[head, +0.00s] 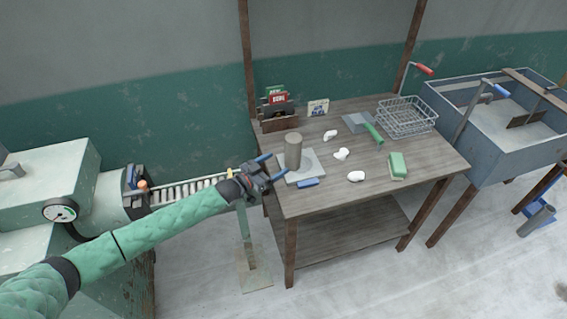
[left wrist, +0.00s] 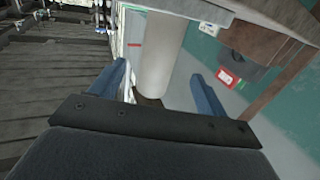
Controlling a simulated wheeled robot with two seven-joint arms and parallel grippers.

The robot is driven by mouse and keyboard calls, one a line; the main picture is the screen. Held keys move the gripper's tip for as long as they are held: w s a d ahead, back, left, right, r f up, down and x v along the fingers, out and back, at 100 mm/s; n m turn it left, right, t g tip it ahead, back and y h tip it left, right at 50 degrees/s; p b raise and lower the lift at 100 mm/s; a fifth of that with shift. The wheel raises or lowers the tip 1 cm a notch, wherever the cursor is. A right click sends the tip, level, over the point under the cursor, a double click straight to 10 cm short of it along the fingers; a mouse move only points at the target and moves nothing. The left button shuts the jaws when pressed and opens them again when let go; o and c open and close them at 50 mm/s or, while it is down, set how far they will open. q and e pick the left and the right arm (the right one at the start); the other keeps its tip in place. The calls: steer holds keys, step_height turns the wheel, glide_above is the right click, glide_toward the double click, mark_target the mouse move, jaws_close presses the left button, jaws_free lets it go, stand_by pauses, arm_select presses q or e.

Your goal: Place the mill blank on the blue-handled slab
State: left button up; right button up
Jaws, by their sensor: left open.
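The mill blank, a grey-brown cylinder (head: 293,151), stands upright on the pale blue-handled slab (head: 315,165) at the table's left side. The slab's blue handle (head: 308,183) points toward the front edge. My left gripper (head: 272,166) is open, just left of the blank at a low height. In the left wrist view the blank (left wrist: 163,50) shows between the two spread blue fingers (left wrist: 161,84), with a gap on each side. My right gripper is not in view.
A green-handled slab (head: 357,121), several white lumps (head: 341,154), a green block (head: 397,165) and a wire basket (head: 407,116) are on the table (head: 345,200). A rack with cards (head: 278,112) stands at the back left. A grey sink (head: 510,125) adjoins right.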

arm_select(q)
steer(key=shift+b+v, duration=0.65)
steer(key=shift+v, duration=1.75)
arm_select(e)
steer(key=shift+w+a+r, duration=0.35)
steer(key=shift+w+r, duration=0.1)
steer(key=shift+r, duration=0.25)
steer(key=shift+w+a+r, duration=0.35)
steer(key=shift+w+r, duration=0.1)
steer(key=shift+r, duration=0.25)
arm_select(q)
steer(key=shift+s, duration=0.1)
